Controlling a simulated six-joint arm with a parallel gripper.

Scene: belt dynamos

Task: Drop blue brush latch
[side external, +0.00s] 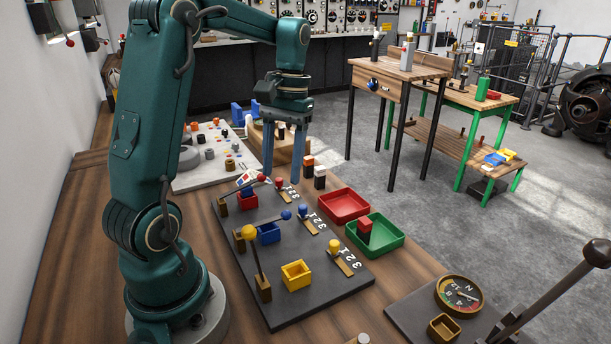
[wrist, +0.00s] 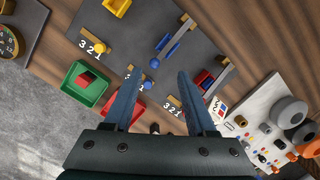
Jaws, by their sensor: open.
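The blue latch (side external: 304,212) is a blue knob on a small brass-coloured strip, beside a 3-2-1 scale on the dark board (side external: 325,287). The blue-ball lever (side external: 286,215) lies low across a blue box (side external: 268,233), its ball short of the strip. My gripper (side external: 283,179) is open and empty, pointing down above the board's far side, by the red row and behind the blue latch.
A yellow-ball lever (side external: 249,233) stands nearly upright by a yellow box (side external: 296,275). A yellow latch (side external: 335,246) lies nearer on the board. A red tray (side external: 344,205) and a green tray (side external: 390,238), holding a red-and-black block (side external: 364,229), sit to the right.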

